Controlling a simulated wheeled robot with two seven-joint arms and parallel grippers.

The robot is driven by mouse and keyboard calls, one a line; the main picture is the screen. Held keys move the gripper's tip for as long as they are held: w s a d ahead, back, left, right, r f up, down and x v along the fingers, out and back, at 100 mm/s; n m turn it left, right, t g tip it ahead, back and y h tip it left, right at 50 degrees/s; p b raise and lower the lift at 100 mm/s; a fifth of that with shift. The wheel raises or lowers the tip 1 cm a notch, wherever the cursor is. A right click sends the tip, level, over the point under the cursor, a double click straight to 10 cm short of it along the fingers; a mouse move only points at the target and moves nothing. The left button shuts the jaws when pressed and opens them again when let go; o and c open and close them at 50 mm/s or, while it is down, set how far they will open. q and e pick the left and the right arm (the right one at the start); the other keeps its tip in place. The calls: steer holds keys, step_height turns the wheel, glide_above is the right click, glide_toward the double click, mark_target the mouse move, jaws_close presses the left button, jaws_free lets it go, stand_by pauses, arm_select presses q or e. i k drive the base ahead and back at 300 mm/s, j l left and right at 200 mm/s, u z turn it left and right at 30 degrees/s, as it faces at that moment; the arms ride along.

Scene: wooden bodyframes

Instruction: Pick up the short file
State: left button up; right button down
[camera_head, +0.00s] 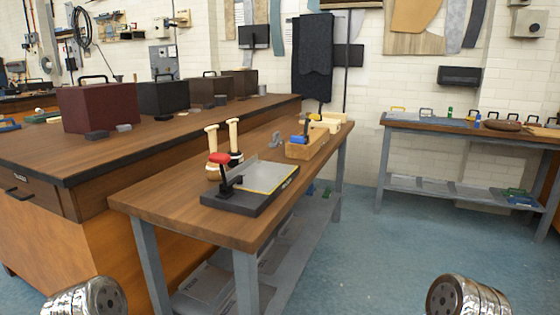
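I cannot pick out the short file with certainty. Two upright tools with cream handles, one on the left (211,139) and one on the right (234,137), stand on the narrow wooden workbench (150,203). A wooden tray (306,148) farther back on the bench holds a blue-handled item (299,139) and other small things, too small to name. Shiny metal parts of my two arms show at the bottom left and bottom right corners. No gripper fingers are visible.
The dark cutting board (283,190) has a pale plate and a red-knobbed lever (221,158). A longer bench (45,155) with dark cases stands behind on the left. Another table (420,124) stands at the right wall. Blue floor (370,250) is clear between.

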mark_target(276, 142)
steer(key=i+l+z, duration=0.15)
steer(key=z, duration=1.25)
steer(key=i, duration=2.35)
steer(key=i+u, duration=0.15)
steer(key=i, duration=0.3)
steer(key=i+l+u, duration=0.15)
steer(key=i, duration=0.35)
steer(key=i+l+u, duration=0.15)
steer(key=i, duration=0.3)
steer(key=i+l+u, duration=0.15)
steer(key=i+l, duration=0.15)
steer(key=i, duration=0.15)
